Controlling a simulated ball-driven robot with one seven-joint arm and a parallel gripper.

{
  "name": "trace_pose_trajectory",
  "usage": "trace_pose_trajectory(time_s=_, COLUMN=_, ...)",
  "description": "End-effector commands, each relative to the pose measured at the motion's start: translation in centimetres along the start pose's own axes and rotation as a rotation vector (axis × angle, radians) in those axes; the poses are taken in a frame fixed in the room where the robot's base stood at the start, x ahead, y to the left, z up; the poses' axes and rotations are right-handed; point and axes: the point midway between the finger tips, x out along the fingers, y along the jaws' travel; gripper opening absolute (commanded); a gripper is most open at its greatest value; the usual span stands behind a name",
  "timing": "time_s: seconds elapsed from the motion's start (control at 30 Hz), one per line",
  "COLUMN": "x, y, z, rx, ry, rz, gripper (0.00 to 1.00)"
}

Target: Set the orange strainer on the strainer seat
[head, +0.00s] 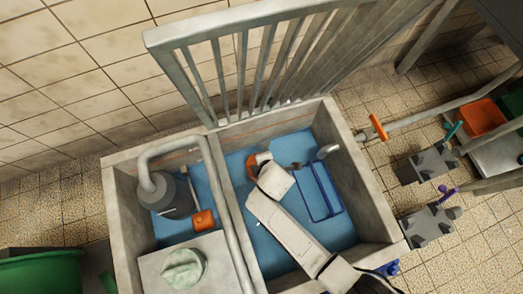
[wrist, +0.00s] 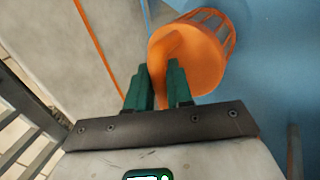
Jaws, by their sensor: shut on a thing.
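The orange strainer (wrist: 205,58) is a round basket with slatted sides, seen close up in the wrist view. My gripper (wrist: 162,80) has its two dark green fingers closed on the strainer's orange handle. In the head view the strainer (head: 256,160) is partly hidden by my white arm, near the far left part of the right-hand pit compartment. Blue shows beside it in the wrist view. I cannot tell which thing is the strainer seat; a blue rectangular frame (head: 314,214) lies in the right compartment, to the right of my arm.
A concrete divider (head: 232,190) splits the pit. The left compartment holds a grey pump (head: 174,195) and an orange block (head: 203,220). A raised grating (head: 255,62) stands behind. A grey pipe elbow (head: 328,150) juts from the right wall.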

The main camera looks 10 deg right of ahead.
Motion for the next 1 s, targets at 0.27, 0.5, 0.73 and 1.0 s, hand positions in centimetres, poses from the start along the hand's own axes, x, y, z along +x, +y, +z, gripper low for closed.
trace_pose_trajectory(time_s=0.27, x=2.3, y=-1.5, z=0.0, rx=0.001, ry=-0.001, rz=0.0, gripper=0.0)
trace_pose_trajectory(time_s=0.5, x=4.0, y=-2.6, z=0.0, rx=0.001, ry=-0.001, rz=0.0, gripper=0.0)
trace_pose_trajectory(time_s=0.73, x=4.5, y=-2.9, z=0.0, rx=0.001, ry=0.0, rz=0.002, gripper=0.0)
trace_pose_trajectory(time_s=1.0, x=4.4, y=-2.9, z=0.0, rx=0.001, ry=0.0, rz=0.001, gripper=0.26)
